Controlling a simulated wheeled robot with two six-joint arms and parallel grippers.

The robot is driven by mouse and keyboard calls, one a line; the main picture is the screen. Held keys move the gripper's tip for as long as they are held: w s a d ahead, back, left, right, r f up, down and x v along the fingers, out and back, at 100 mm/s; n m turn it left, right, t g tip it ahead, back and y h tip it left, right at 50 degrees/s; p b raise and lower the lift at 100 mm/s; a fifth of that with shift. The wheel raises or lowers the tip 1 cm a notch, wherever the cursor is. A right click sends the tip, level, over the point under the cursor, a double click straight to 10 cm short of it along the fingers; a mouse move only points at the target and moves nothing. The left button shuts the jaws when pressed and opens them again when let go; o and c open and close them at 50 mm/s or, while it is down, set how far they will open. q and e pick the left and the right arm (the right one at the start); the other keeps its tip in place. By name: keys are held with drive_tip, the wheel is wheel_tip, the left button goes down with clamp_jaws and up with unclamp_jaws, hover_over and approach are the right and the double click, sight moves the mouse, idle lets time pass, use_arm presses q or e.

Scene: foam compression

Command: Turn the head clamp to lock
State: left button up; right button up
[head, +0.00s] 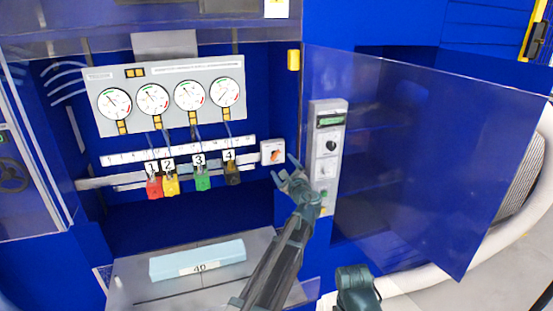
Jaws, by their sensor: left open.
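A small white plate with an orange-red rotary knob (275,155) is on the blue machine's front, right of the numbered valves. It looks like the head clamp switch, but its lettering is too small to read. The knob looks tilted rather than straight upright. My left gripper (286,169) is open and empty. Its two fingers point up and left, just below and right of the plate. It appears apart from the knob, though the depth gap is hard to judge. Of my right arm only a dark green part shows at the bottom edge, without fingers.
A grey control panel (326,160) with a green display and black knob stands right of my gripper. A clear blue door (430,150) hangs open at right. Several gauges (170,92) and numbered coloured valves (203,180) are at left. A pale blue foam block (198,260) lies below.

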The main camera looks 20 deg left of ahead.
sight(275, 156)
use_arm(q)
drive_tip(key=x, duration=0.7)
drive_tip(key=shift+w+a, duration=0.2)
drive_tip(key=shift+w, duration=0.05)
drive_tip(key=c, duration=1.4)
drive_tip(key=shift+o, duration=0.2)
